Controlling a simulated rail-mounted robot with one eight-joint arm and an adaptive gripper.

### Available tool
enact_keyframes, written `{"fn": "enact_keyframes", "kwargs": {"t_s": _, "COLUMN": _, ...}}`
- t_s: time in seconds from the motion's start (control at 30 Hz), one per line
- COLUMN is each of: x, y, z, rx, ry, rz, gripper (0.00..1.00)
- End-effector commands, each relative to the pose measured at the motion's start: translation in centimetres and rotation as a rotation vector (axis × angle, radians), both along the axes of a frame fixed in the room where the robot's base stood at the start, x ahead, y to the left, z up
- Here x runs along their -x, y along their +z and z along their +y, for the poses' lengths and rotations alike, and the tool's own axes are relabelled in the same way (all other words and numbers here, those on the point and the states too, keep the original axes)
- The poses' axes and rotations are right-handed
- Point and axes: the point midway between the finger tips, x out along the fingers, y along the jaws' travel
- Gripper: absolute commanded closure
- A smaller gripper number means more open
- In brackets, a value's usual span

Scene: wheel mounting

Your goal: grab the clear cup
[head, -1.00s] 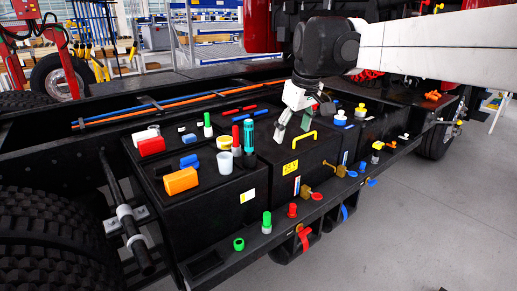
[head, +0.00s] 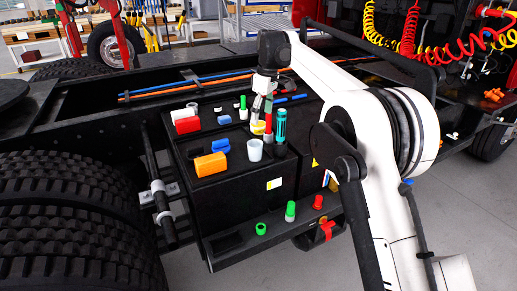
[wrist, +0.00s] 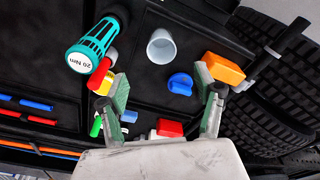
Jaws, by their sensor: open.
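The clear cup (head: 255,149), a pale, whitish see-through cup, stands upright near the front right of the black box top. It also shows in the wrist view (wrist: 161,48), above the gap between the fingers, with its open mouth visible. My gripper (head: 262,107) hangs over the box top, behind the cup in the head view. In the wrist view its two green-padded fingers (wrist: 162,88) are spread wide, with nothing held between them. The cup is apart from both fingers.
A teal torque driver (head: 280,125) and a red marker (head: 268,128) stand close to the cup's right. A yellow round item (head: 258,127) is behind it. An orange block (head: 210,165) and a blue piece (head: 220,146) lie to its left, with some bare black surface between.

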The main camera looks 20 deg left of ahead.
Motion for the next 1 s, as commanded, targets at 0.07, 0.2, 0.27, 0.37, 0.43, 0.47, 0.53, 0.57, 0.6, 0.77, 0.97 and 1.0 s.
{"fn": "enact_keyframes", "kwargs": {"t_s": 0.07, "x": 0.0, "y": -0.3, "z": 0.7, "rx": 0.002, "ry": 0.017, "rz": 0.005, "gripper": 0.34}}
{"fn": "enact_keyframes", "kwargs": {"t_s": 0.2, "x": -0.1, "y": -1.3, "z": 1.1, "rx": 0.004, "ry": 0.026, "rz": 0.008, "gripper": 0.34}}
{"fn": "enact_keyframes", "kwargs": {"t_s": 0.27, "x": -0.1, "y": -2.1, "z": 1.2, "rx": 0.004, "ry": 0.026, "rz": 0.008, "gripper": 0.34}}
{"fn": "enact_keyframes", "kwargs": {"t_s": 0.37, "x": -0.1, "y": -3.9, "z": 1.4, "rx": 0.004, "ry": 0.025, "rz": 0.007, "gripper": 0.34}}
{"fn": "enact_keyframes", "kwargs": {"t_s": 0.43, "x": -0.2, "y": -5.2, "z": 1.5, "rx": 0.004, "ry": 0.025, "rz": 0.007, "gripper": 0.34}}
{"fn": "enact_keyframes", "kwargs": {"t_s": 0.47, "x": -0.2, "y": -5.7, "z": 1.6, "rx": 0.004, "ry": 0.025, "rz": 0.007, "gripper": 0.34}}
{"fn": "enact_keyframes", "kwargs": {"t_s": 0.53, "x": -0.2, "y": -6.9, "z": 1.7, "rx": 0.004, "ry": 0.025, "rz": 0.007, "gripper": 0.34}}
{"fn": "enact_keyframes", "kwargs": {"t_s": 0.57, "x": -0.2, "y": -7.3, "z": 1.8, "rx": 0.004, "ry": 0.025, "rz": 0.007, "gripper": 0.34}}
{"fn": "enact_keyframes", "kwargs": {"t_s": 0.6, "x": -0.2, "y": -7.8, "z": 1.9, "rx": 0.004, "ry": 0.025, "rz": 0.007, "gripper": 0.34}}
{"fn": "enact_keyframes", "kwargs": {"t_s": 0.77, "x": -0.2, "y": -9.0, "z": 2.0, "rx": 0.003, "ry": 0.024, "rz": 0.007, "gripper": 0.34}}
{"fn": "enact_keyframes", "kwargs": {"t_s": 0.97, "x": -0.3, "y": -10.0, "z": 2.2, "rx": 0.003, "ry": 0.024, "rz": 0.007, "gripper": 0.34}}
{"fn": "enact_keyframes", "kwargs": {"t_s": 1.0, "x": -0.3, "y": -10.4, "z": 2.3, "rx": 0.003, "ry": 0.024, "rz": 0.007, "gripper": 0.34}}
